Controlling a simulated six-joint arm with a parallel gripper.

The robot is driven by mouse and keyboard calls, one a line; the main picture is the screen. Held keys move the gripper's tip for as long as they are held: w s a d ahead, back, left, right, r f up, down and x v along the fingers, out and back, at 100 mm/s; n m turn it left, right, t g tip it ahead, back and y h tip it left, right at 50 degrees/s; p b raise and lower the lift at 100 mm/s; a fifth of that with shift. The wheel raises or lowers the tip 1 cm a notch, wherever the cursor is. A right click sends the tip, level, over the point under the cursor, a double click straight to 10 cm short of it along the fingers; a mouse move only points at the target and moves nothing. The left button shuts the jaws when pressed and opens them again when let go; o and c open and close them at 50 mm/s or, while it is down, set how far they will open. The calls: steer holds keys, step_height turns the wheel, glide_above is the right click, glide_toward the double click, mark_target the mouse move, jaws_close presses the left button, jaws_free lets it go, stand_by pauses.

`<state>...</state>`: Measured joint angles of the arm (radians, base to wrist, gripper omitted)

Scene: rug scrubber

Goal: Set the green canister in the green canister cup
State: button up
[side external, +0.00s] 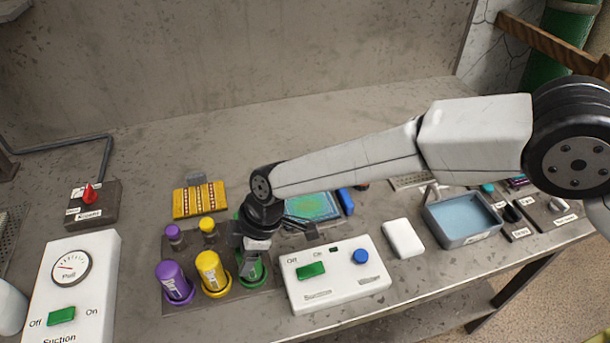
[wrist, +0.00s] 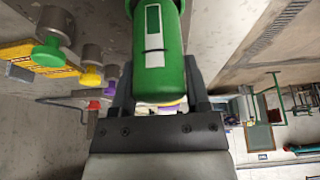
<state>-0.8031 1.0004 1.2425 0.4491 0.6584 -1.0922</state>
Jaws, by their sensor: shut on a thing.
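The green canister (wrist: 162,65), with a pale label, is between the two fingers of my gripper (wrist: 160,92) in the wrist view. In the side external view my gripper (side external: 252,258) points down at the right end of the dark canister rack, shut on the green canister (side external: 262,268), which it mostly hides. The green canister cup (side external: 248,285) shows only as a green edge at the canister's lower end. I cannot tell whether the canister rests in the cup or is held just above it.
A purple canister (side external: 174,281) and a yellow canister (side external: 212,271) stand in the rack to the left. A white switch box (side external: 335,274) sits close on the right. A yellow strip panel (side external: 200,199) and a green-blue board (side external: 312,207) lie behind.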

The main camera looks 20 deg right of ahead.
steer(key=shift+f, duration=0.3)
stand_by(0.4)
steer(key=o, duration=1.3)
steer(key=shift+c, duration=0.2)
steer(key=v, duration=0.7)
steer(key=shift+d+r, duration=0.2)
steer(key=shift+r, duration=0.15)
